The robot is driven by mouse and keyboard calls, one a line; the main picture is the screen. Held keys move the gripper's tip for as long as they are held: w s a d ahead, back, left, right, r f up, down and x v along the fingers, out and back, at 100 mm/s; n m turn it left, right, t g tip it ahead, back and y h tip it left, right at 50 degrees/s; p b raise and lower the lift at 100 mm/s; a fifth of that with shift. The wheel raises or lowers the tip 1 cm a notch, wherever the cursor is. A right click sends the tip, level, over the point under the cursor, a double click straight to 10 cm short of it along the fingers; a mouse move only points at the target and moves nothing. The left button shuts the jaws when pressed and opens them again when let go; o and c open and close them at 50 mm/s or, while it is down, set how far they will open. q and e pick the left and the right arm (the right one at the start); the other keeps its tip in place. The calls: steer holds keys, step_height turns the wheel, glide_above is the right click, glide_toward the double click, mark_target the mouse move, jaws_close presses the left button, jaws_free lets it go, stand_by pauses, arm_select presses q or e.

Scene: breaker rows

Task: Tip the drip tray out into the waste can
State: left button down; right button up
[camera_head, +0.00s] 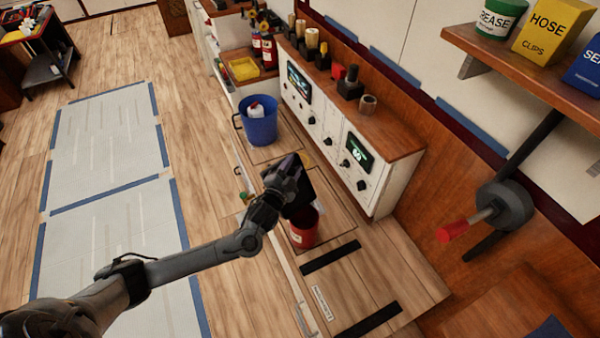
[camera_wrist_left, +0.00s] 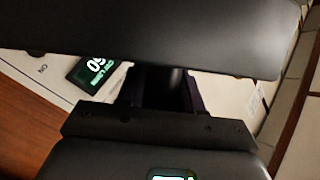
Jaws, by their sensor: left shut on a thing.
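My left gripper (camera_head: 292,182) is over the bench, at the mouth of a red can (camera_head: 303,234), which I take for the waste can. It is shut on a dark, flat-sided thing (camera_head: 306,193), which I take for the drip tray. That tray looks tilted over the can's rim and covers part of its opening. I cannot tell whether anything is coming out of it. In the left wrist view the two dark fingers nearly fill the picture, with a dark piece (camera_wrist_left: 163,88) between them. My right gripper is not in view.
A blue bucket (camera_head: 258,124) with a white bottle in it stands farther back. A white control panel (camera_head: 365,168) with knobs and screens rises right of the can. A red-handled crank (camera_head: 455,232) juts from the right wall.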

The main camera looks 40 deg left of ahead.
arm_select(q)
steer(key=a+f+n, duration=0.1)
steer(key=a, duration=0.1)
steer(key=w+a+f+n+g+h+p, duration=0.1)
steer(key=a+n, duration=0.1)
steer(key=a+f+n+g, duration=0.1)
steer(key=a, duration=0.1)
steer(key=shift+w+f+n+h+p, duration=0.2)
steer(key=shift+f+n+h+p, duration=0.1)
steer(key=shift+f+p, duration=0.1)
step_height(320, 180, down, 6)
steer(key=a+n+g+h+b, duration=0.1)
steer(key=a+n+h, duration=0.1)
steer(key=n, duration=0.1)
steer(key=shift+w, duration=0.3)
steer(key=shift+a+g, duration=0.15)
steer(key=shift+g, duration=0.15)
